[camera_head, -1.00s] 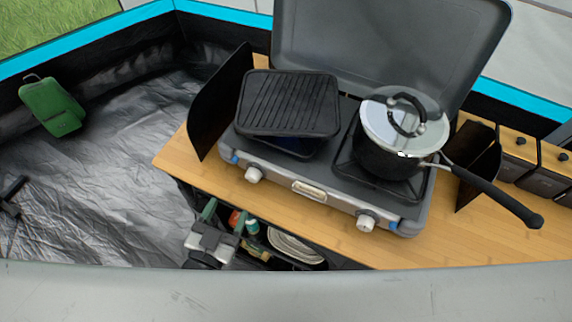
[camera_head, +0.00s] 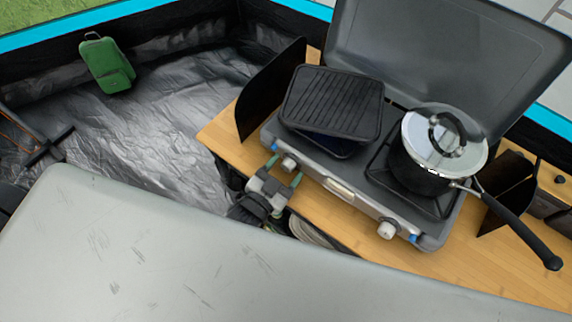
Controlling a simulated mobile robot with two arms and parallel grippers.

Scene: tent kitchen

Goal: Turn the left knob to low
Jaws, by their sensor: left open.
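The camp stove (camera_head: 325,178) stands on the wooden counter with its grey lid raised. Its left knob (camera_head: 289,163) is a small white knob on the front panel, near the left end. The right knob (camera_head: 388,229) is white too, near the right end. My left gripper (camera_head: 284,170) is open, its two green-tipped fingers pointing at the left knob, one on each side of it in the picture. Whether the fingers touch the knob I cannot tell. The knob's marking is too small to read. My right gripper is not in view.
A black griddle (camera_head: 332,103) covers the left burner. A lidded pot (camera_head: 423,168) sits on the right burner, its long handle reaching right past the stove. The wooden counter (camera_head: 222,130) is bare at its left end. A green backpack (camera_head: 107,66) lies on the tent floor.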

